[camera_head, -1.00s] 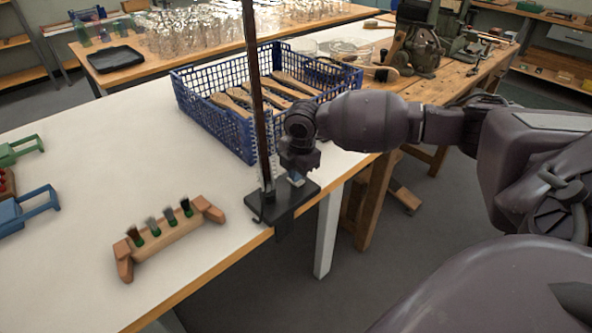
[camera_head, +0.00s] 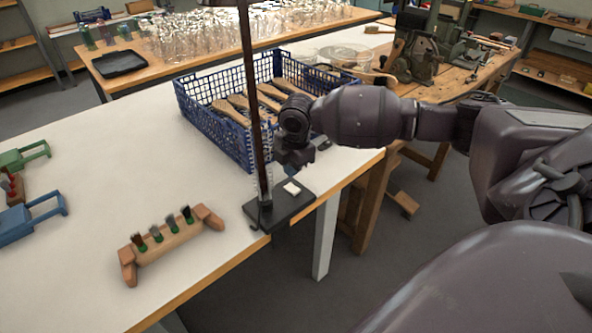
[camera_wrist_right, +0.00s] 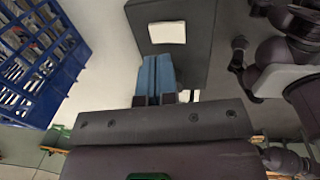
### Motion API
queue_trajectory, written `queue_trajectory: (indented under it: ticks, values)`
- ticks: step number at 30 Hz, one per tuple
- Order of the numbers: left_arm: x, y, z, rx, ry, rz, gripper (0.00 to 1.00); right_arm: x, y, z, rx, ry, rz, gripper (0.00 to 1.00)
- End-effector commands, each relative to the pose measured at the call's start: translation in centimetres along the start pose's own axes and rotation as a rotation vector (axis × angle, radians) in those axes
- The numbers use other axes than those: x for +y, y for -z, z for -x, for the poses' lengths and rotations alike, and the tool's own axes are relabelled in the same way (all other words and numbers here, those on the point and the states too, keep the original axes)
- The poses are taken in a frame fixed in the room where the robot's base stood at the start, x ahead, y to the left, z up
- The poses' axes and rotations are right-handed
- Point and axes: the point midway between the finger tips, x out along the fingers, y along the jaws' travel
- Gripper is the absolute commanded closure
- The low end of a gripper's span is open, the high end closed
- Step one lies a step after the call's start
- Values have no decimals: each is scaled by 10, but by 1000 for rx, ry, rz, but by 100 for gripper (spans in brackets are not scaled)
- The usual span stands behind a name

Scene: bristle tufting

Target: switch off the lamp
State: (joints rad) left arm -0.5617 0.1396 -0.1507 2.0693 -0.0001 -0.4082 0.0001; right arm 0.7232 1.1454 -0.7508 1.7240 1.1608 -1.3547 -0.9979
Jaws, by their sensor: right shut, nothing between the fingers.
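The lamp's black base (camera_head: 262,212) sits at the front edge of the white table, with a thin dark pole (camera_head: 252,90) rising out of the picture. The lamp's head is out of view, so I cannot tell whether it is lit. A white square switch (camera_head: 292,188) lies on top of the base; it also shows in the right wrist view (camera_wrist_right: 167,32). My right gripper (camera_head: 299,163) is above and behind the base, apart from the switch. Its blue fingers (camera_wrist_right: 155,76) are shut and empty. My left gripper is not in view.
A blue basket (camera_head: 215,120) with wooden-handled brushes stands just behind the lamp, close to my right gripper. A wooden rack (camera_head: 170,242) with several bristle tufts lies at front left. Blue (camera_head: 30,219) and green (camera_head: 22,157) fixtures stand at the left. White tabletop between is clear.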

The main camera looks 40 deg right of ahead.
Motion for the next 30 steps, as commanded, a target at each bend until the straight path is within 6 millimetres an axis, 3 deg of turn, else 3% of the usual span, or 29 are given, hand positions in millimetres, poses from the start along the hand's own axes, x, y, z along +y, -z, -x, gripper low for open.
queue_trajectory:
  ticks: [1, 6, 13, 19, 30]
  values:
    - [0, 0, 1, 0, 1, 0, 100, 6, -1, 15, -1, -9, 0, 100]
    - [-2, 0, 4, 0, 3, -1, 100, 13, -1, 46, -1, -7, 0, 100]
    - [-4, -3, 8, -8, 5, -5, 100, 21, 0, 78, 0, -5, 0, 100]
    - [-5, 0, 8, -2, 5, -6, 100, 24, -1, 90, -1, -2, 0, 100]
    - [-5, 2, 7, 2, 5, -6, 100, 24, -1, 90, -1, -1, 0, 100]
